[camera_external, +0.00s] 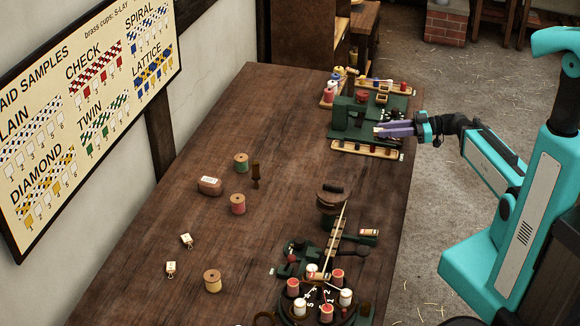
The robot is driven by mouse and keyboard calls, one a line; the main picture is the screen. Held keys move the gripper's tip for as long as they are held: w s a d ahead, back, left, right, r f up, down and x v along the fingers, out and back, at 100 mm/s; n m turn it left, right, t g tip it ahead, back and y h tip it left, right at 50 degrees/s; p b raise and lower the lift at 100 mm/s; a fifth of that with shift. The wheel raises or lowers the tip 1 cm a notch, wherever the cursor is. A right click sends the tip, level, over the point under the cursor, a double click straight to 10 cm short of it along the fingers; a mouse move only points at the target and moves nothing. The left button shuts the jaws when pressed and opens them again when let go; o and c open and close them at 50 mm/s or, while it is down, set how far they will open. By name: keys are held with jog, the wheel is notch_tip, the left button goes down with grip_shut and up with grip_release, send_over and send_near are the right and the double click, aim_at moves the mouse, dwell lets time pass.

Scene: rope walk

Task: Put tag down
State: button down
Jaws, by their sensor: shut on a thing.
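My gripper (380,132) is at the far right part of the table, over the edge of the green machine (352,112). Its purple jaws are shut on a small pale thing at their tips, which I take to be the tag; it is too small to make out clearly. I cannot tell whether it touches the machine. Two other small white tags, one nearer the middle (187,240) and one nearer the front (170,268), lie on the left side of the dark wooden table (150,285).
A round braiding stand with several spools (318,298) is at the front right. The table's middle is mostly clear.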

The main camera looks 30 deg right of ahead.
jog(key=shift+w+d+r+m+t+h, duration=0.3)
jog(key=shift+w+d+r+m+t, duration=0.1)
jog(key=shift+w+d+t, duration=0.15)
jog(key=shift+a+f+g, duration=0.15)
jog(key=shift+g, duration=0.1)
dwell(0.4)
jog(key=s+a+f+n+g+y+b, duration=0.1)
jog(key=s+a+f+n+g+b, duration=0.1)
jog(key=s+a+f, duration=0.3)
notch_tip(320, 180, down, 2)
jog(key=shift+s+a+f+n+g+y, duration=0.15)
jog(key=shift+a+n+g+y, duration=0.25)
jog(key=shift+a+g, duration=0.3)
jog(key=shift+f+b, duration=0.75)
jog(key=shift+f, duration=1.35)
jog(key=shift+f+p, duration=0.1)
jog(key=shift+p, duration=0.2)
